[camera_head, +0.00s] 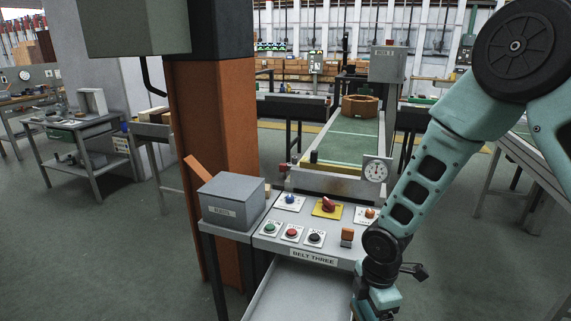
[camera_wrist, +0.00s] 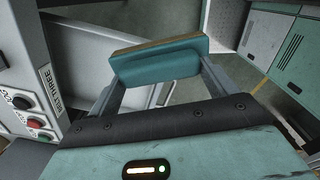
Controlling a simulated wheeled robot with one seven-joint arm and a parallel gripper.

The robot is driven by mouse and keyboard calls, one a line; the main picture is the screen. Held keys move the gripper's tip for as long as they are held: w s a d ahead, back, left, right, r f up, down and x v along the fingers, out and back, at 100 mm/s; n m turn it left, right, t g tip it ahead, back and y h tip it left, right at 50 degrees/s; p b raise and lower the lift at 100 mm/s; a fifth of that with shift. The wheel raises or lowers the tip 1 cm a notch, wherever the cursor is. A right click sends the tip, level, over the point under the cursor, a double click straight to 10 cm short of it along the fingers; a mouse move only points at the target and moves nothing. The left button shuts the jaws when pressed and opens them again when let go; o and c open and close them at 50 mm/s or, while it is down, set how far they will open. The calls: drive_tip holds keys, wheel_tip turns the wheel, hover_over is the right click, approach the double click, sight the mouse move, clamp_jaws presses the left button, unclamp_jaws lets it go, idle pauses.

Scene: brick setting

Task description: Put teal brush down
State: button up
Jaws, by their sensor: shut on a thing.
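The teal brush (camera_wrist: 158,64) is a block with a teal side and a brown strip along its far edge. In the wrist view it sits across the fingertips of my gripper (camera_wrist: 162,84), which is shut on it. The head view shows my gripper's wrist end low down, right of the grey tray (camera_head: 300,296) under the control panel (camera_head: 308,234). The fingers and brush cannot be made out there. In the wrist view the brush appears in front of the pale tray (camera_wrist: 85,55); I cannot tell its height above it.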

drive_tip(key=d+f+m+b, duration=0.6)
drive_tip(key=d+f+m, duration=0.5)
drive_tip(key=m, duration=0.9)
drive_tip(key=d, duration=0.3)
drive_tip(key=shift+w+b, duration=0.3)
drive_tip(key=shift+b, duration=0.05)
